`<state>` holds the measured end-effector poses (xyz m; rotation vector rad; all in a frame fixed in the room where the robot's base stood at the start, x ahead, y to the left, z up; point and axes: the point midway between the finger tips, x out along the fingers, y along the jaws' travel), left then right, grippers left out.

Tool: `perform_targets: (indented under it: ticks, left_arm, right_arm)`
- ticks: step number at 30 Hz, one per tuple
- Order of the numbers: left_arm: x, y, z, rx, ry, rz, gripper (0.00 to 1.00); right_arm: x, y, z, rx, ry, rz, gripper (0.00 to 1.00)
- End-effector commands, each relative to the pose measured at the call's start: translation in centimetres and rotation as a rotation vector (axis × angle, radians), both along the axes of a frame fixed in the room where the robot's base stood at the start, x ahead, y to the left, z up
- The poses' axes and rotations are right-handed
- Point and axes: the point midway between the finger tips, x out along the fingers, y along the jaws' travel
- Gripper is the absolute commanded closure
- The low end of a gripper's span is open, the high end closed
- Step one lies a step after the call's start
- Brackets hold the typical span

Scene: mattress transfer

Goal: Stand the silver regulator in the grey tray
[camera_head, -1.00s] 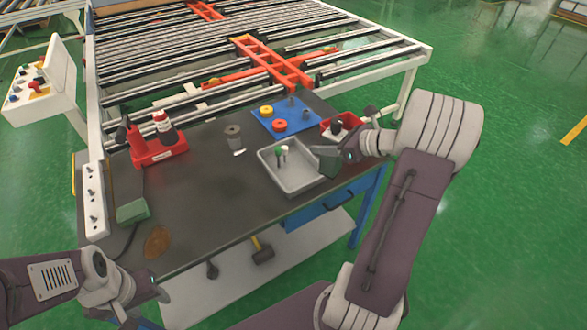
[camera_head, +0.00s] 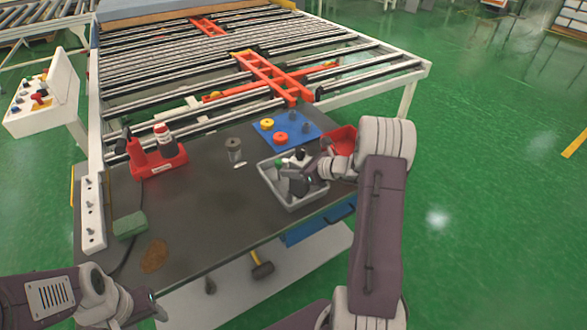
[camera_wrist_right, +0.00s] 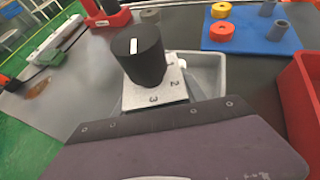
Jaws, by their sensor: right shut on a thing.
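The silver regulator (camera_wrist_right: 165,85), a silver block marked with numbers under a black knob, is in front of my right gripper (camera_head: 302,182) in the right wrist view. The knob points up; I cannot tell whether the base touches the tray floor. The tray also shows behind the regulator in the wrist view (camera_wrist_right: 208,68). My left gripper (camera_head: 152,304) is low at the left, apart from everything; its jaws are unclear.
A red bin (camera_head: 343,138) stands close behind the tray at right. A blue board (camera_head: 290,138) with yellow and red rings lies behind. The table's front is mostly clear.

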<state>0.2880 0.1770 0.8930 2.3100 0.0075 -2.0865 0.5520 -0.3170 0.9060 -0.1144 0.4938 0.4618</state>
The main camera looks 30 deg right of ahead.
Motion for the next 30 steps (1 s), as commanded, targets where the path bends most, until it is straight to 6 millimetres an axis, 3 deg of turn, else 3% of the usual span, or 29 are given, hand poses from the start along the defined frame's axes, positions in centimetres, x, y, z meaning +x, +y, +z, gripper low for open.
perform_targets:
  ticks: [11,12,14,24,30]
  left_arm:
    - [0.0,0.0,-0.4,0.0,0.0,0.0,0.5]
    - [0.0,0.0,-0.3,0.0,0.0,0.0,0.5]
    - [0.0,0.0,-0.3,0.0,0.0,0.0,0.5]
    - [0.0,0.0,0.3,0.0,0.0,0.0,0.5]
    - [0.0,0.0,0.1,0.0,0.0,0.0,0.5]
  right_arm:
    - [0.1,0.0,-0.3,-0.001,-0.005,0.001,1.0]
    - [0.0,0.0,-0.3,-0.001,-0.002,0.0,0.43]
    - [0.0,0.0,-0.3,-0.001,-0.002,0.0,0.29]
    - [0.0,0.0,0.3,-0.001,-0.002,0.0,0.29]
    - [-3.2,-1.9,2.1,-0.002,-0.003,-0.008,0.29]
